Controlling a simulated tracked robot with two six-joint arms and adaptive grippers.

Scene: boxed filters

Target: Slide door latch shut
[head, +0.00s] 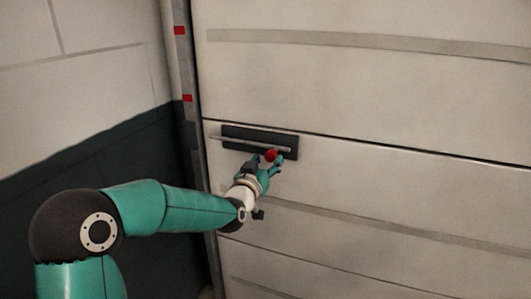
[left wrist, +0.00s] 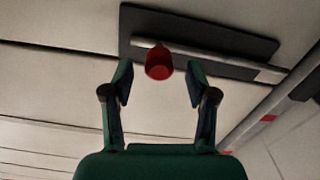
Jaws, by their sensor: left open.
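The door latch is a dark plate (head: 231,131) on the pale door, with a thin grey rod (head: 228,139) across it and a red knob (head: 271,155). In the head view the rod's left end sticks out past the plate towards the door's left edge. My left gripper (head: 271,167) is at the knob, below the plate's right part. In the left wrist view the red knob (left wrist: 158,66) lies between the open fingers of my left gripper (left wrist: 160,82), with a gap on each side. The rod (left wrist: 215,59) runs behind it. My right gripper is not in view.
The pale panelled door (head: 380,90) fills the right side of the head view. A grey door post (head: 183,62) with red marks stands at its left edge, with a dark fitting level with the latch. A grey wall (head: 90,60) with a dark lower part is further left.

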